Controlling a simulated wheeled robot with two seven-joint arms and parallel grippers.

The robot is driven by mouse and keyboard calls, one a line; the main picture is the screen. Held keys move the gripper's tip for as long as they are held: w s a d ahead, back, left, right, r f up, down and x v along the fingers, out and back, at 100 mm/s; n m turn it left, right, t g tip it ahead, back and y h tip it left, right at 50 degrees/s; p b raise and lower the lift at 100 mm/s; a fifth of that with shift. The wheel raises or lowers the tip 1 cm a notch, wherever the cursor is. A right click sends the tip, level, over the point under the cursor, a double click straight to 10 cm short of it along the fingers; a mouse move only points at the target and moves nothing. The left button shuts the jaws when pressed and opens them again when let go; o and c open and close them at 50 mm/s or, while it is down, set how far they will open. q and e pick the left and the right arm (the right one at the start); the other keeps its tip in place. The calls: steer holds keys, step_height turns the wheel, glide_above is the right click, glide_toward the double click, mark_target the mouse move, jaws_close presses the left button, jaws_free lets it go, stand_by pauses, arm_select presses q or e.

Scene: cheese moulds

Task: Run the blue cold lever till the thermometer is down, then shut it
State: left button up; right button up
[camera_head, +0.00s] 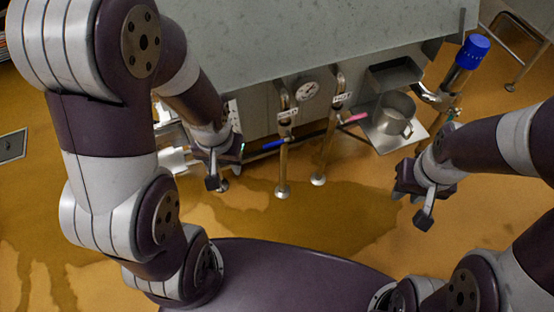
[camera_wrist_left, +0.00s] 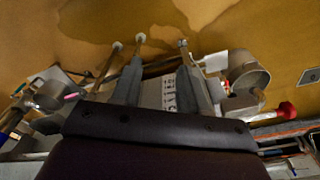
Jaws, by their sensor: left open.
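The blue cold lever (camera_head: 273,145) sticks out to the left, roughly level, from the left of two steel standpipes at the vat's front. The round white thermometer dial (camera_head: 307,90) is on the vat front between the pipes; its needle is too small to read. My left gripper (camera_head: 236,153) is just left of the blue lever's tip, open, with no hold on it visible. In the left wrist view the open fingers (camera_wrist_left: 160,88) are spread apart with a labelled strip behind them; the blue lever cannot be made out there. My right gripper (camera_head: 412,190) hangs apart at the right.
A pink-red lever (camera_head: 352,118) is on the right standpipe (camera_head: 328,140). A steel pot (camera_head: 393,115) stands on a shelf to its right. A blue-capped pipe (camera_head: 473,50) rises at the vat's right end. The wet floor (camera_head: 330,215) before the vat is clear.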

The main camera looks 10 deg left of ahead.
arm_select(q)
step_height(320, 180, down, 19)
steer(key=w+a+n+t+b, duration=0.1)
steer(key=w+n+t+b, duration=0.15)
steer(key=b, duration=0.85)
steer(key=n+t+h+b, duration=0.3)
steer(key=n+t+b, duration=1)
steer(key=n, duration=0.1)
glide_toward(273, 144)
steer(key=shift+g, duration=0.25)
steer(key=b+x, duration=0.1)
steer(key=x, duration=0.2)
steer(key=b+x, duration=0.1)
steer(key=x, duration=0.2)
steer(key=b+x, duration=0.2)
steer(key=x, duration=0.2)
steer(key=shift+a+f, duration=0.2)
steer(key=shift+f, duration=0.1)
steer(key=shift+w+d+r, duration=0.1)
steer(key=shift+w, duration=0.2)
jaws_close()
